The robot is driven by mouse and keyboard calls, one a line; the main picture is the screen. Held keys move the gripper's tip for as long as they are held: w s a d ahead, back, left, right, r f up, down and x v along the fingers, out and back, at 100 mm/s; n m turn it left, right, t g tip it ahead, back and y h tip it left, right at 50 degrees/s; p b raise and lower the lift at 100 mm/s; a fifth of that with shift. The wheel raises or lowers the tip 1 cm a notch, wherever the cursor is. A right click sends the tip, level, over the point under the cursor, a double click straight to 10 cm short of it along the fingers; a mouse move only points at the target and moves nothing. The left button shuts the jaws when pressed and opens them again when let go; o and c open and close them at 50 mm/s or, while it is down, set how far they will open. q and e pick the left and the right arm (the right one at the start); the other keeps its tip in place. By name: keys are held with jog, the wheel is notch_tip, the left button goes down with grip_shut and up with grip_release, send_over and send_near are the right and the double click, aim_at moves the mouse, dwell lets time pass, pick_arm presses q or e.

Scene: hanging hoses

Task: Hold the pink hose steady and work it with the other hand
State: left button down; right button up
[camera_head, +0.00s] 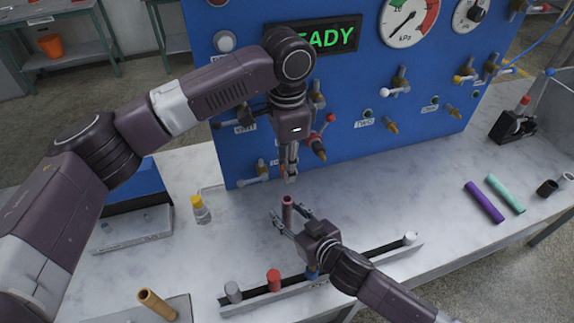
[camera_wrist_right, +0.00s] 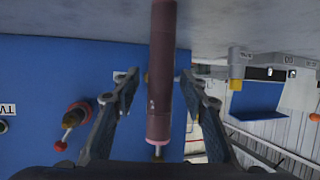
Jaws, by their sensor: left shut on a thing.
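The pink hose (camera_head: 287,206) is a short, dull pink tube, upright above the counter in the head view. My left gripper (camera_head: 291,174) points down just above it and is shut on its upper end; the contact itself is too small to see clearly. My right gripper (camera_head: 292,221) is lower, with its fingers spread on either side of the hose. The upside-down right wrist view shows the pink hose (camera_wrist_right: 160,75) running between the two open fingers of my right gripper (camera_wrist_right: 157,78), with gaps on both sides. The right gripper hides the hose's lower part in the head view.
A blue panel (camera_head: 350,120) with valves and gauges stands behind. A rack (camera_head: 375,252) with several coloured stubs lies in front, partly under my right arm. Purple (camera_head: 484,202) and teal (camera_head: 505,194) hoses lie at right. A yellow-capped bottle (camera_head: 201,212) stands at left.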

jog(key=v, duration=1.2)
